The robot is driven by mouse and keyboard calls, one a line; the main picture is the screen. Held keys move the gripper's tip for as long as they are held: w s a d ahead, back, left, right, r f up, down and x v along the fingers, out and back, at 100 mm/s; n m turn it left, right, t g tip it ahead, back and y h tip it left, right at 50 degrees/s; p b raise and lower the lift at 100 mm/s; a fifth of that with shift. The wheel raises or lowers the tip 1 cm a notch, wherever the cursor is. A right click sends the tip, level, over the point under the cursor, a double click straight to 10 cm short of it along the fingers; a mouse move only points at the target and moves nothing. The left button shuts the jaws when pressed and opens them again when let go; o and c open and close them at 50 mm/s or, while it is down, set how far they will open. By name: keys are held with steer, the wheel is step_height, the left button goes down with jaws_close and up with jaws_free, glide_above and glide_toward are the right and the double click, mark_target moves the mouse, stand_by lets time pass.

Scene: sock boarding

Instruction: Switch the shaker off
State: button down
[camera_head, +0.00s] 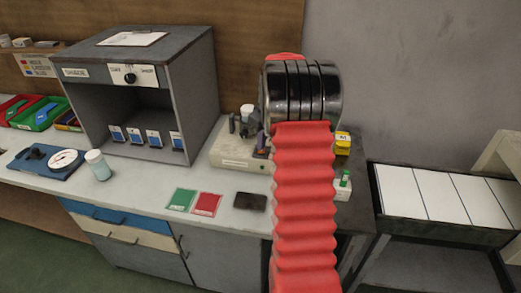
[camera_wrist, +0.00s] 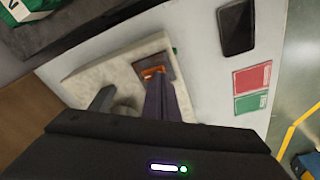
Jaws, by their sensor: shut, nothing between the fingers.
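The shaker (camera_head: 232,156) is a low beige box with a pale label on its front, standing on the bench right of the grey cabinet. Its base also shows in the wrist view (camera_wrist: 95,72). An orange rocker switch (camera_wrist: 152,71) sits in a dark plate on it. My gripper (camera_wrist: 158,82) is shut and empty, its purplish fingers pointing at the switch and ending at or just beside it. I cannot tell whether they touch it. In the head view my gripper (camera_head: 262,140) is mostly hidden behind my red arm sleeve. The switch's tilt is unclear.
A dark phone-like slab (camera_head: 250,201), a red card (camera_head: 206,204) and a green card (camera_head: 182,199) lie in front of the shaker. A grey post (camera_head: 231,124) rises near its left end. A yellow box (camera_head: 342,143) stands to the right, beyond my arm.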

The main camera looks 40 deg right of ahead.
steer(key=shift+f, duration=0.55)
stand_by(0.5)
steer(key=shift+r, duration=0.1)
step_height(320, 180, up, 7)
stand_by(1.2)
steer(key=shift+w, duration=0.1)
stand_by(0.5)
